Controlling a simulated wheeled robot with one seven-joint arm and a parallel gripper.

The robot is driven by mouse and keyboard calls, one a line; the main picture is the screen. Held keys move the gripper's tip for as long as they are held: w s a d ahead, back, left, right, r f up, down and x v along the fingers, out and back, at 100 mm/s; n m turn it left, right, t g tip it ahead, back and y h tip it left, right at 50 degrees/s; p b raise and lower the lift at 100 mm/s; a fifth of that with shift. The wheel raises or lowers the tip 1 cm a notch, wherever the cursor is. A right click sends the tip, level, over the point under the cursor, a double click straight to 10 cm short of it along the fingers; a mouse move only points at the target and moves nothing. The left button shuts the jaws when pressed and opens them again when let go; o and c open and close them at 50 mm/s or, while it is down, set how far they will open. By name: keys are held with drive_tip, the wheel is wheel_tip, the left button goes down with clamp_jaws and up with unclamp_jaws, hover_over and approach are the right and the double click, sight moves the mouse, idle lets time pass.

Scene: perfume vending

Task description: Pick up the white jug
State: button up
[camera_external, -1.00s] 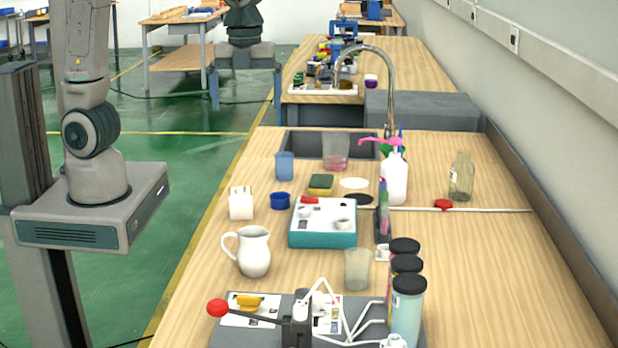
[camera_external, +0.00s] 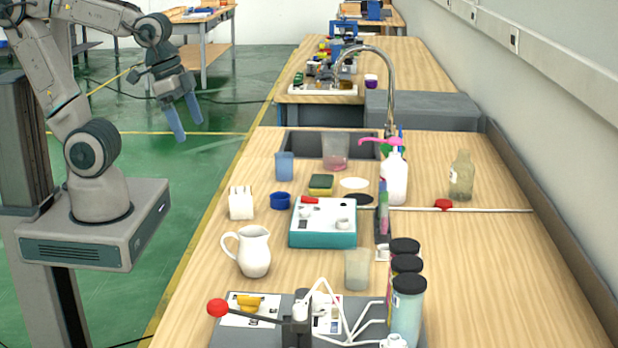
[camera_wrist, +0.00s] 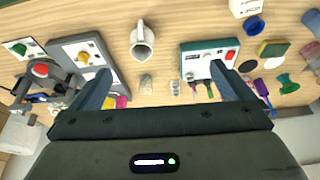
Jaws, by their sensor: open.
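The white jug (camera_external: 253,252) stands upright on the wooden bench, its handle towards the left, between the teal-sided box and the grey panel in front. In the wrist view the jug (camera_wrist: 142,42) shows near the top centre, beyond and between the fingers. My gripper (camera_external: 188,138) is left of the bench over the green floor, above bench height. Its two blue-grey fingers are apart with nothing between them. The fingers also show in the wrist view (camera_wrist: 160,80). My gripper is well apart from the jug.
A teal-sided box (camera_external: 323,222) stands behind the jug to the right. A grey panel with a red-knobbed lever (camera_external: 217,308) lies in front. A clear cup (camera_external: 357,268) and lidded canisters (camera_external: 408,312) stand right. A blue bowl (camera_external: 280,201) and white block (camera_external: 241,203) are behind.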

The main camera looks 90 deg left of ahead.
drive_tip(key=shift+s+f+n, duration=0.2)
drive_tip(key=shift+f+n, duration=0.05)
drive_tip(key=shift+n, duration=0.15)
drive_tip(key=c, duration=1.9)
drive_tip(key=n+g+h+b, duration=0.2)
drive_tip(key=n+h+b, duration=0.9)
drive_tip(key=b, duration=1)
approach(227, 250)
drive_tip(key=x, duration=0.9)
drive_tip(key=shift+d+f+b, duration=0.15)
drive_tip(key=shift+f+b, duration=0.15)
drive_tip(key=shift+f, duration=0.2)
